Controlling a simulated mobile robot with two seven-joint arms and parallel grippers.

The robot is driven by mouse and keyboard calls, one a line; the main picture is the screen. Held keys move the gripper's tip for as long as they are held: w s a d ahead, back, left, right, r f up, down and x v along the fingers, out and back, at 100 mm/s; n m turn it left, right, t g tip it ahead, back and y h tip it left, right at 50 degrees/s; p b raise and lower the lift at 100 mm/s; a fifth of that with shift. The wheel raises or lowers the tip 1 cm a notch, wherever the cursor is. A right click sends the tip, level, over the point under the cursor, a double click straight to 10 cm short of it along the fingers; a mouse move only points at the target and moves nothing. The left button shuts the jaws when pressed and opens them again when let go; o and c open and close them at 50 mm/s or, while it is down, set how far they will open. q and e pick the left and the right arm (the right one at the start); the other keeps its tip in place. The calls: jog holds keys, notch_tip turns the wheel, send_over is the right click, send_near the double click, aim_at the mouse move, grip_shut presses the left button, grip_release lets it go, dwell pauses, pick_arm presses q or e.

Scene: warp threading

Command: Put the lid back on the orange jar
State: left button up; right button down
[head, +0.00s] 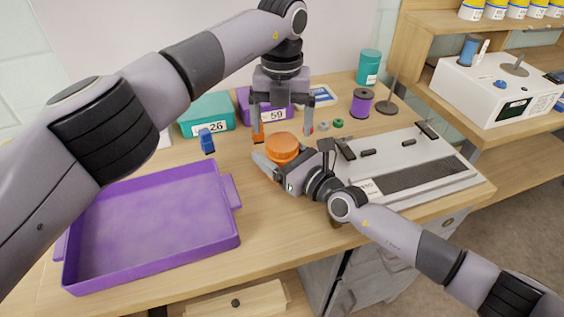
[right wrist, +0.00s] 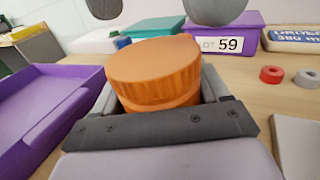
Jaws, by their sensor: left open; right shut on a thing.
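The orange jar (head: 281,158) stands at the middle of the table, between the fingers of my right gripper (head: 276,170), which is shut on it. An orange lid (head: 283,145) sits on top of the jar. In the right wrist view the ribbed lid (right wrist: 155,72) is wider than the jar body (right wrist: 160,104) below it and looks slightly tilted. I cannot tell whether it is fully seated. My left gripper (head: 283,136) points down from above, open, with its fingers apart on either side just behind the lid and not visibly touching it.
A purple tray (head: 238,190) lies at left. Teal (head: 190,128) and purple (head: 244,112) bins stand behind. A blue clip (head: 206,141), small rings (head: 338,123), a purple spool (head: 362,103) and a grey loom-like device (head: 440,185) are nearby. Bare table lies between tray and jar.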

aim_at(282, 142)
pick_arm(q)
jog(key=shift+f, duration=1.8)
jog(key=c, duration=1.1)
jog(key=o, duration=1.2)
jog(key=shift+r, duration=0.2)
jog(key=shift+r, duration=2.1)
jog(key=shift+o, duration=0.3)
